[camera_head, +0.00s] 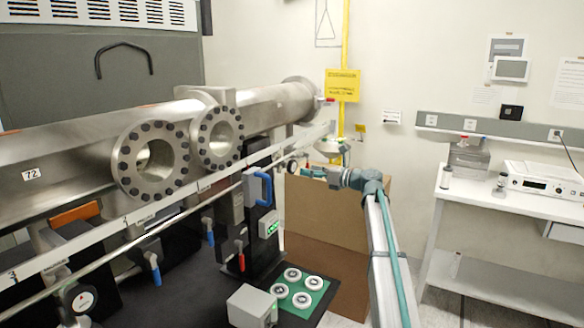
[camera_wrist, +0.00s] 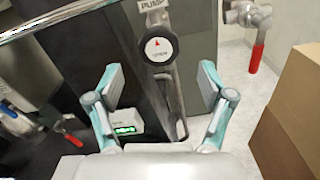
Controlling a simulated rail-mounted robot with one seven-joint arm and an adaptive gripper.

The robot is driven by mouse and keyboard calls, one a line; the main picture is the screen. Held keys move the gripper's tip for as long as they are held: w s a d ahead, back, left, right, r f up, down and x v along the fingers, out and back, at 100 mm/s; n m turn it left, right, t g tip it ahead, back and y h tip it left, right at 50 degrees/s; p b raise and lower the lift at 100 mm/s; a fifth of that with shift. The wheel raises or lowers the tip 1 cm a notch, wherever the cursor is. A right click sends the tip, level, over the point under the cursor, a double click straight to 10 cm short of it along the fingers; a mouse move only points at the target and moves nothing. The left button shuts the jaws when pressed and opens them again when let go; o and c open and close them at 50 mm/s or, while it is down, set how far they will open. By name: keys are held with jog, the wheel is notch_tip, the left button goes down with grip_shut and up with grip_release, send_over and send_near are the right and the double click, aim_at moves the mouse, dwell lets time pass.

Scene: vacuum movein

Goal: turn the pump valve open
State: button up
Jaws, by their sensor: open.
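The pump valve (camera_wrist: 158,48) shows in the wrist view below a label reading PUMP. It has a round white dial with a red arrow pointing up and a dark rim. A grey metal handle or stem hangs below the dial. My gripper (camera_wrist: 161,82) is open, with one teal finger on each side of the lower part of the valve; nothing is between them that I can see being touched. In the head view my gripper (camera_head: 310,172) is small, at the end of my arm, beside the rail under the large pipe. The valve is hard to make out there.
A box with a green display (camera_wrist: 124,130) sits left of the valve, and red-handled valves (camera_wrist: 257,58) are at right and left. A cardboard box (camera_head: 350,215) stands close behind my arm. The steel pipe (camera_head: 262,105) runs above. A white bench (camera_head: 500,205) is at right.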

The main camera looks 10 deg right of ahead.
aim_at(294, 168)
jog(key=p+x, duration=0.1)
jog(key=x, duration=0.6)
jog(key=shift+a, duration=0.1)
jog(key=c, duration=1.2)
jog(key=shift+o, duration=0.2)
